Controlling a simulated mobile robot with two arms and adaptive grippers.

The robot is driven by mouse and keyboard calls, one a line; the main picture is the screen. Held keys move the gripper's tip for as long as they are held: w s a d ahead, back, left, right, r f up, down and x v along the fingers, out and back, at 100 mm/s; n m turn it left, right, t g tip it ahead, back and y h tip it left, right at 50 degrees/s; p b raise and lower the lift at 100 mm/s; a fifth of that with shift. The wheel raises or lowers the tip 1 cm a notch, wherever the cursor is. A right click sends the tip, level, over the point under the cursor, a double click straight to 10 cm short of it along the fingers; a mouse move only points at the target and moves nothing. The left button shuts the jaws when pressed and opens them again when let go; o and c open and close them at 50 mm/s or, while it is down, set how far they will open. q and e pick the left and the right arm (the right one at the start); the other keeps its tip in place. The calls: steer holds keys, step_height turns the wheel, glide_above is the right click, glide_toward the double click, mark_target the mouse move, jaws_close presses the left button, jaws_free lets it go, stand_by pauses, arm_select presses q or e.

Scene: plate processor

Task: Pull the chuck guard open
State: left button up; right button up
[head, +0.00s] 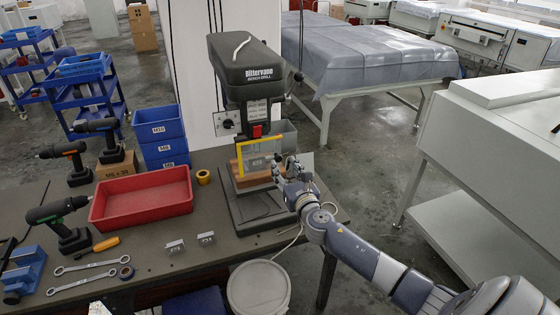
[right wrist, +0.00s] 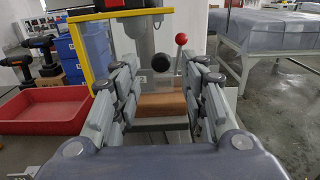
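The chuck guard (head: 241,163) is a yellow-framed clear panel below the head of the bench drill (head: 246,75). It stands in front of the chuck area. Its yellow frame (right wrist: 82,55) also shows at upper left in the right wrist view. My right gripper (head: 286,170) is beside the guard's right side in the head view. In the right wrist view the fingers (right wrist: 162,80) are spread apart with nothing between them. The left finger overlaps the lower part of the guard frame in the picture; I cannot tell whether they touch. My left gripper is not in view.
A wooden block (right wrist: 162,104) lies under the drill. A red-knobbed lever (right wrist: 181,39) stands behind the fingers. A red tray (head: 142,206), blue bins (head: 160,125) and cordless drills share the bench left. A white bucket (head: 258,290) stands below the front edge.

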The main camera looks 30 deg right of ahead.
mark_target(279, 159)
steer(key=shift+x, duration=2)
jaws_close()
